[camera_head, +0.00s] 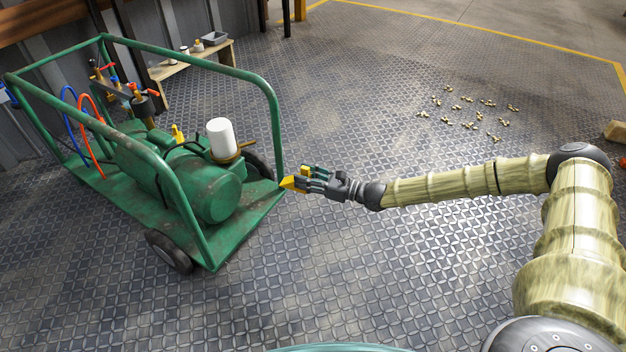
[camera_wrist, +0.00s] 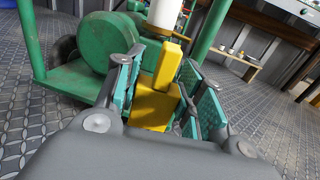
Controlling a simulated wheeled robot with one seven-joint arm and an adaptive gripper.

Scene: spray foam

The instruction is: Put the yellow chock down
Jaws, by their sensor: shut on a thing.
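The yellow chock (camera_head: 289,183) is at the tip of my gripper (camera_head: 313,181), beside the near right corner of the green cart. In the wrist view the yellow chock (camera_wrist: 156,104) sits between the two teal-padded fingers of my gripper (camera_wrist: 165,92), which are shut on it. It has a wide block with a narrower upright part. I cannot tell from the head view how far the chock is above the floor. Its lower part is hidden by my gripper in the wrist view.
The green wheeled cart (camera_head: 243,220) carries a green tank and a white cylinder (camera_head: 221,138). A low wooden bench (camera_head: 193,62) stands behind it. Several small brass pieces (camera_head: 468,124) lie on the patterned floor. The floor (camera_head: 330,270) in front of the cart is clear.

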